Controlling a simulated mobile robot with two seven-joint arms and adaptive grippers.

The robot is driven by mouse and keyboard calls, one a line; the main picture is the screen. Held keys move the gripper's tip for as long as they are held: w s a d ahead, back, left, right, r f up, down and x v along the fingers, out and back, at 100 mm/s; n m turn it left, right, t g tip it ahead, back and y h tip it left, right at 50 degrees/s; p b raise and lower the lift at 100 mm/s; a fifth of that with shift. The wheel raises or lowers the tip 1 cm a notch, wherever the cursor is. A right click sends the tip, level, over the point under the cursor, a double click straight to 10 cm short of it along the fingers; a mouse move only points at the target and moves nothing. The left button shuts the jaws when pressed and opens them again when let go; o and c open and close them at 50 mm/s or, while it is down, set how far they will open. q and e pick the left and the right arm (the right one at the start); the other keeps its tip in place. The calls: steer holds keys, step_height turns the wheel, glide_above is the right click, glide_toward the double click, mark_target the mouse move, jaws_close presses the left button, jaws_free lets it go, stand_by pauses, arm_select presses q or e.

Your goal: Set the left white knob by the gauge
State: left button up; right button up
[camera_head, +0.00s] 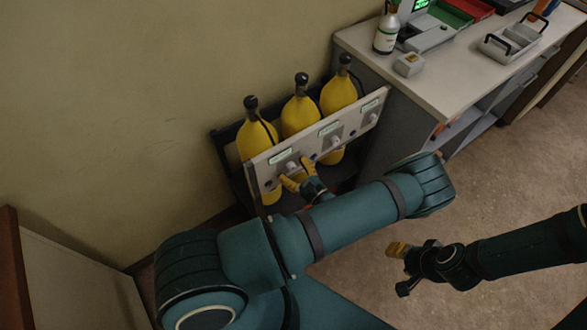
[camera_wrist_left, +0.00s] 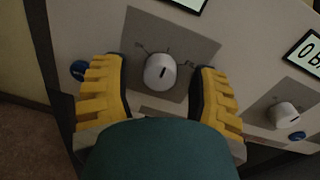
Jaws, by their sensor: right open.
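The left white knob (camera_head: 291,166) is on the left end of a grey panel (camera_head: 258,172) in the head view. In the left wrist view the knob (camera_wrist_left: 160,71) is round and white with a dark slot mark near upright, on a darker grey plate with faint scale marks. My left gripper (camera_head: 296,174) is open, its yellow fingers on either side of the knob with gaps to both. A pale display (camera_head: 280,157) sits above the knob; only its edge shows in the left wrist view, so its reading is hidden. My right gripper (camera_head: 399,268) is open and empty above the floor.
Yellow cylinders (camera_head: 300,111) with black tops stand behind the panel. Two more white knobs (camera_head: 335,141) (camera_head: 373,117) sit to the right. A bench (camera_head: 440,85) at the right holds a spray bottle (camera_head: 387,33) and a grey caddy (camera_head: 500,45). The floor around my right gripper is clear.

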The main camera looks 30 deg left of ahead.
arm_select(q)
jaws_close()
steer(key=shift+n, duration=0.3)
steer(key=n, duration=0.5)
steer(key=shift+r, duration=0.1)
steer(key=n, duration=0.3)
steer(key=n+p, duration=0.1)
steer(key=n, duration=0.1)
steer(key=shift+n+t+h, duration=0.3)
steer(key=shift+n, duration=0.1)
steer(key=shift+o, duration=1)
jaws_free()
